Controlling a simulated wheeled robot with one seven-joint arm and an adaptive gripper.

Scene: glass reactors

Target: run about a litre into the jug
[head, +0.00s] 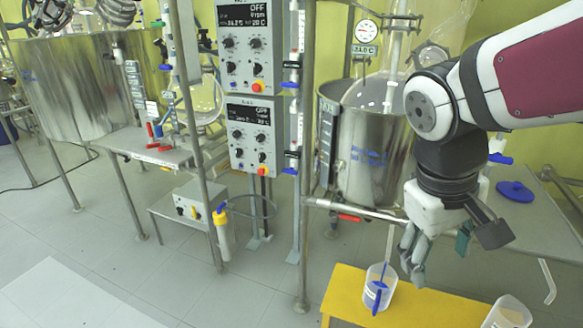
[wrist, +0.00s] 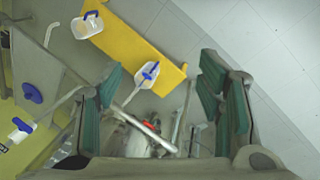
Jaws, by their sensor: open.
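A clear jug (head: 375,298) with a blue handle stands on a yellow bench (head: 350,282) below the steel reactor vessel (head: 365,155). It also shows in the wrist view (wrist: 145,80). A thin outlet tube (head: 390,240) comes down from under the vessel to the jug's mouth; I cannot tell whether liquid runs. A red valve handle (head: 349,218) sits on the pipe under the vessel, left of my gripper. A red part shows blurred between the fingers in the wrist view (wrist: 150,125). My gripper (head: 411,262) is open and empty, just right of the tube and above the jug.
A second jug (head: 508,314) stands at the bench's right end. A blue disc (head: 515,191) lies on the grey table at right, near a blue-handled valve (head: 500,158). Control boxes (head: 255,130) and metal posts stand left of the vessel. The floor at front left is clear.

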